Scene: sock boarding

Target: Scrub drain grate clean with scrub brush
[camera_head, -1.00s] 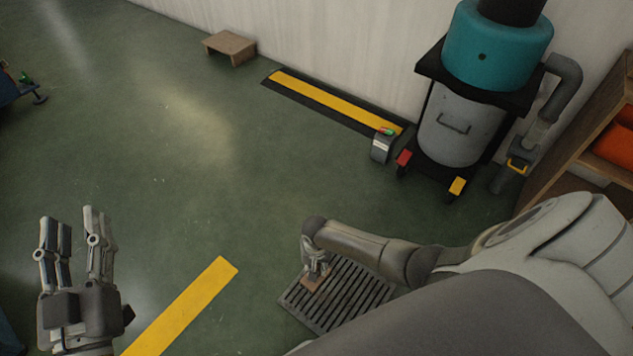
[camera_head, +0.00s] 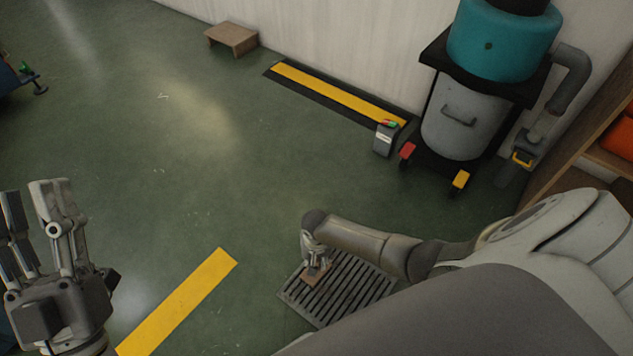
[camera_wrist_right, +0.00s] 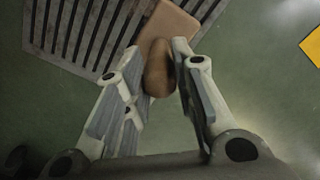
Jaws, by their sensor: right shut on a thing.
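The drain grate (camera_head: 352,291) is a grey slatted square set in the green floor, at the lower middle of the head view. It also shows at the upper left of the right wrist view (camera_wrist_right: 75,33). My right gripper (camera_head: 315,262) is over the grate's left part, shut on the scrub brush. The brush (camera_wrist_right: 162,50) has a brown wooden handle and block; its block (camera_head: 314,275) lies over the grate's left edge area. Its bristles are hidden, so contact cannot be told. My left gripper (camera_head: 32,225) is open and empty at the left, away from the grate.
A yellow floor stripe (camera_head: 180,303) lies left of the grate. A teal and grey vacuum unit (camera_head: 465,115) stands behind, with a small grey box (camera_head: 386,138) beside it. A wooden step (camera_head: 231,39) is by the wall. The middle floor is clear.

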